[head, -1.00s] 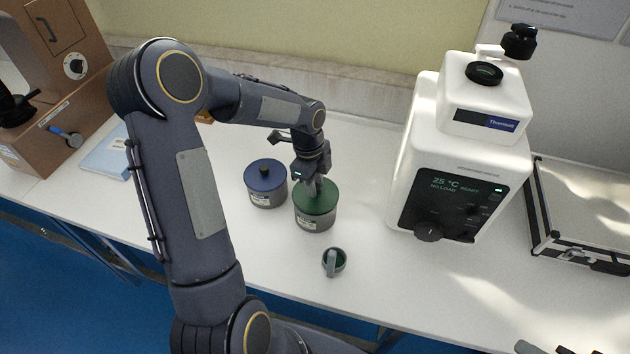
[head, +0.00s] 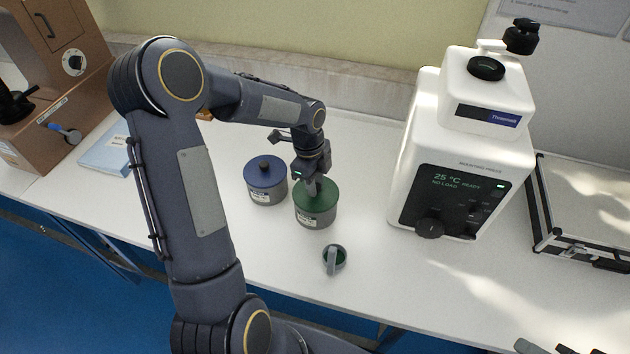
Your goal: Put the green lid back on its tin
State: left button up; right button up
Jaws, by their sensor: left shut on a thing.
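The green lid (head: 322,197) sits at the top of a grey tin (head: 314,217) with a pale label, on the white bench. Lid and tin look lined up; I cannot tell whether the lid is fully seated. My left gripper (head: 312,188) points down at the lid's middle and is shut on it, the grip partly hidden by the gripper itself. A similar grey tin with a blue lid (head: 264,172) stands just left of it.
A brown tester (head: 50,90) and a blue book (head: 104,152) are at left. Bench right of the mug is clear.

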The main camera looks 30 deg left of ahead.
pick_arm(q)
jog(key=o, duration=1.1)
jog(key=shift+c, duration=0.2)
